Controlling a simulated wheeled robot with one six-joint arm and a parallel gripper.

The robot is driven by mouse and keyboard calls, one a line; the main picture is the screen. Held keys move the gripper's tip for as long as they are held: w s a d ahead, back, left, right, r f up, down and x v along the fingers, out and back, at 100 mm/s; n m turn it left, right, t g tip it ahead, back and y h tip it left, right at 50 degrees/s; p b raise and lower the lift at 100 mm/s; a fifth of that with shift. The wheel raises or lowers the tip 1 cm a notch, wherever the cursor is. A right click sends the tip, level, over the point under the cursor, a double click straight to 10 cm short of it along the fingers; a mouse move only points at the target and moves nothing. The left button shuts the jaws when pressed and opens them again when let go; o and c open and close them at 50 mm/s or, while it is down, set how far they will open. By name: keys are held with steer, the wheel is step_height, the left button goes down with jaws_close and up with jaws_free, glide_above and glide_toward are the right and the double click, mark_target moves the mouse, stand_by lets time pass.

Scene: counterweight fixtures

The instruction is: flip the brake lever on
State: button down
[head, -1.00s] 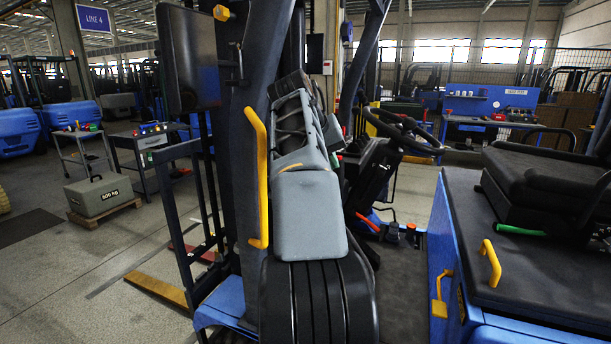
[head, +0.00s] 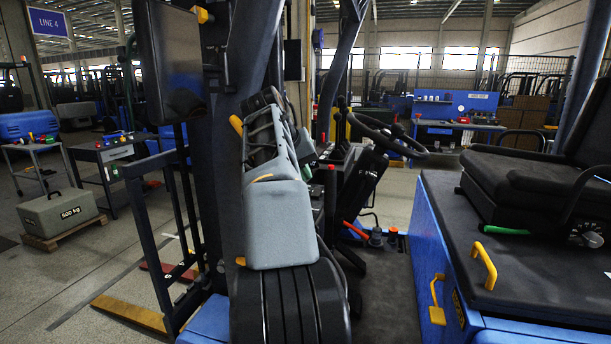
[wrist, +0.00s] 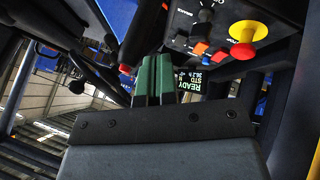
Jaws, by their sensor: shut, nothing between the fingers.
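My gripper (wrist: 152,80) shows in the wrist view as green fingers shut together with nothing between them. They point toward a dark control panel (wrist: 232,68) with a small READY display (wrist: 194,82). A black knob (wrist: 205,16) and an orange control (wrist: 200,48) are on the panel. A red ball knob (wrist: 124,69) is just left of the fingertips; I cannot tell if they touch. In the head view a red-orange handle (head: 355,230) slants up near the truck floor. I cannot tell for certain which control is the brake lever.
A red button on a yellow base (wrist: 246,42) stands out from the panel. The steering wheel (head: 388,135) is right of my arm. The blue seat housing (head: 436,230) bounds the right side, and the mast (head: 225,110) stands at left. The dark floor between (head: 390,290) is clear.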

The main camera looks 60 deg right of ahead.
steer(key=x, duration=0.7)
steer(key=shift+s+d+f+b, duration=0.1)
steer(key=shift+d+f+b, duration=0.2)
steer(key=shift+b, duration=0.1)
